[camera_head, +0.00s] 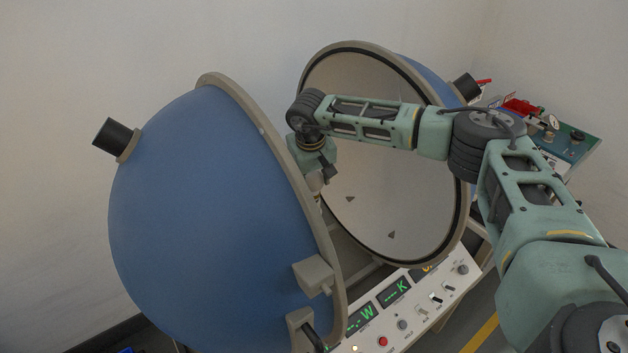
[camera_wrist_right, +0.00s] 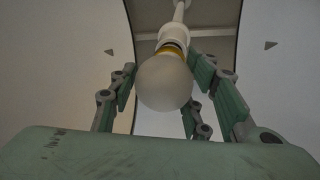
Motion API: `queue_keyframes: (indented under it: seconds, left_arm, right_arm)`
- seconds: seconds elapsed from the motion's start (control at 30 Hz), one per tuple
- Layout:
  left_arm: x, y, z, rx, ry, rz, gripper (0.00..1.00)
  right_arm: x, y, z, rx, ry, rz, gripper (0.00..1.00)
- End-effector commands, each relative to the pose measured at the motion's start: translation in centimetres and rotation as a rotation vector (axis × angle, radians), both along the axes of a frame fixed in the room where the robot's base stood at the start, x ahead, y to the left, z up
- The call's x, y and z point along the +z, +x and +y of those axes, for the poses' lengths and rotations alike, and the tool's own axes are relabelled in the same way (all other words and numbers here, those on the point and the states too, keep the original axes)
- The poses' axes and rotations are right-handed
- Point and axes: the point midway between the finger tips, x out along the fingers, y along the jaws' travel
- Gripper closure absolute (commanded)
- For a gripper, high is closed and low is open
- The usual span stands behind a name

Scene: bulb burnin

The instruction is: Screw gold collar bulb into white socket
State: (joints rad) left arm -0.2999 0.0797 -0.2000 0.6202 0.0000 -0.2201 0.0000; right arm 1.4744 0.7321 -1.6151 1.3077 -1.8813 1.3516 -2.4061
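A frosted globe bulb (camera_wrist_right: 165,82) with a gold collar (camera_wrist_right: 173,49) shows in the right wrist view. Its collar meets the white socket (camera_wrist_right: 174,34), which hangs from a white stem. A band of gold is visible below the socket. My right gripper (camera_wrist_right: 163,66) has its green fingers on both sides of the globe, very near its edges. I cannot tell whether the pads touch the glass. In the head view my right gripper (camera_head: 318,180) reaches in between the two sphere halves, with the bulb and socket mostly hidden. My left gripper is not in view.
The blue half-sphere (camera_head: 205,220) stands left of my right gripper. The other half, with its pale inside (camera_head: 375,150), stands open behind my right arm. A control panel (camera_head: 415,305) with green displays lies below. A teal tray (camera_head: 570,145) with red items is at right.

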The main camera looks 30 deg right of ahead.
Motion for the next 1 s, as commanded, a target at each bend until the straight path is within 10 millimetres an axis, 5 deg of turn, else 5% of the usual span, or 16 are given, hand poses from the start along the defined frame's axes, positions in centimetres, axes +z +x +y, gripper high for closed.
queue_keyframes:
  seconds: [0.27,0.47,1.0]
  left_arm:
    - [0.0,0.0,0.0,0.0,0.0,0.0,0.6]
    - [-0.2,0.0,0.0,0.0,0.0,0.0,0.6]
    - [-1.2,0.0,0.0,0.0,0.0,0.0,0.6]
  right_arm:
    - [0.0,0.0,-0.3,-0.004,-0.005,-0.001,0.85]
    - [0.0,0.1,-0.3,-0.097,-0.006,-0.001,0.86]
    - [-0.1,-0.1,-0.2,-1.044,-0.008,-0.002,0.86]
